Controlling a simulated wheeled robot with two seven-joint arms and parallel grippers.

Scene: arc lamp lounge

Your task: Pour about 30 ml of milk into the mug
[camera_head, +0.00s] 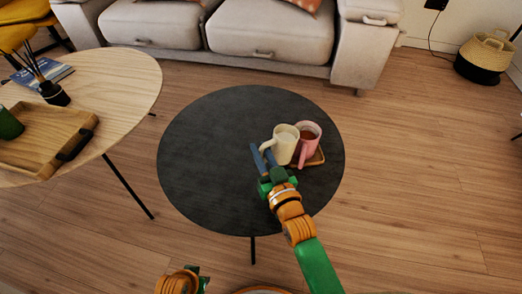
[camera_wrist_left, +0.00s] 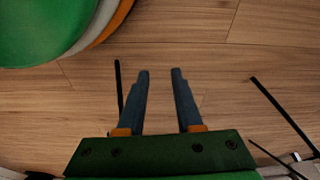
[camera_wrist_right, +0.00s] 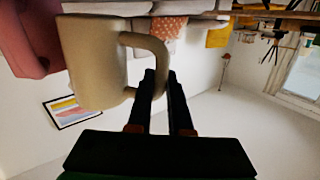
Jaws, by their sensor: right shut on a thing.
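A cream jug (camera_head: 282,150) is at the right side of the black round table (camera_head: 215,185), with a pale inside. A pink mug (camera_head: 312,139) with brown liquid in it stands just right of the jug on a small wooden coaster (camera_head: 317,159). My right gripper (camera_head: 264,158) is shut on the jug's handle; the right wrist view shows its fingers (camera_wrist_right: 161,88) at the handle, with the jug (camera_wrist_right: 92,62) beside them and the pink mug (camera_wrist_right: 28,38) behind. Whether the jug touches the table is unclear. My left gripper (camera_wrist_left: 159,75) is open and empty above the floor.
A light wooden table (camera_head: 125,75) at left holds a wooden tray (camera_head: 45,150), a green cup (camera_head: 9,124), a book and a reed diffuser (camera_head: 54,93). A grey sofa (camera_head: 255,30) stands behind. The black table's left half is bare.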

